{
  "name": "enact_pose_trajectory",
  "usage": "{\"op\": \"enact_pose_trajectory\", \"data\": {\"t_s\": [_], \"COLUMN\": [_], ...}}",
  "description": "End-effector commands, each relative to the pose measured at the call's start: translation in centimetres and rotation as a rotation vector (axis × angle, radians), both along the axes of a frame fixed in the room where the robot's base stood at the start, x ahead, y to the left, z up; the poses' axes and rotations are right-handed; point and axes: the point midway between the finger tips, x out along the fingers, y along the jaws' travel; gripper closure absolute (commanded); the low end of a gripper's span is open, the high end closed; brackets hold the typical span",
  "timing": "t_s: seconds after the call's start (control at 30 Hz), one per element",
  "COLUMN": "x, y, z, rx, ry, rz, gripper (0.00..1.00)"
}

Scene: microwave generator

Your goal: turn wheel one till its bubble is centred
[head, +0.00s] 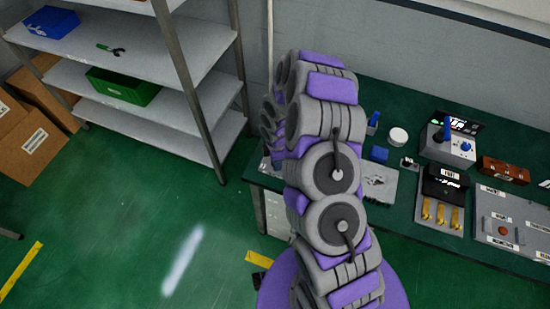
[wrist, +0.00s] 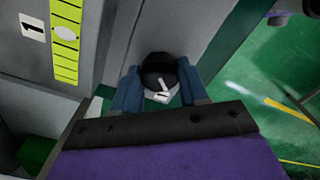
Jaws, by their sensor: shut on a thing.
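Wheel one (wrist: 160,72) is a dark round knob on a grey panel in the wrist view, with a white pointer mark and a white tag at its near side. My gripper (wrist: 157,82) has its two blue fingers on either side of the wheel and is shut on it. A yellow-green level vial (wrist: 66,62) stands to the left, next to a label reading 1 (wrist: 32,28). Its pale bubble (wrist: 66,33) shows near the top of the picture. The vial's upper end is cut off, so I cannot tell if the bubble is centred. My arm hides the wheel in the head view.
A green bench (head: 400,230) along the wall carries a joystick box (head: 447,150), a black box with brass parts (head: 442,195) and a grey panel (head: 510,225). A metal shelf (head: 150,105) stands left, with cardboard boxes (head: 35,140) beside it. Open green floor lies between.

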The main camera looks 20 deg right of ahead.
Motion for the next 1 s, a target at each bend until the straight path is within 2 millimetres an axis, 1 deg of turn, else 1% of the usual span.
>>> {"op": "enact_pose_trajectory", "data": {"t_s": [0.2,0.4,0.97,1.0], "x": [-0.04,0.04,0.21,0.22], "y": [-0.09,-0.13,-0.18,-0.2], "z": [0.02,0.02,0.06,0.07], "rx": [0.0,0.001,0.001,0.001], "ry": [0.002,-0.001,-0.003,-0.004], "rz": [0.125,0.192,0.219,0.219], "gripper": [0.87,0.87,0.87,0.54]}}
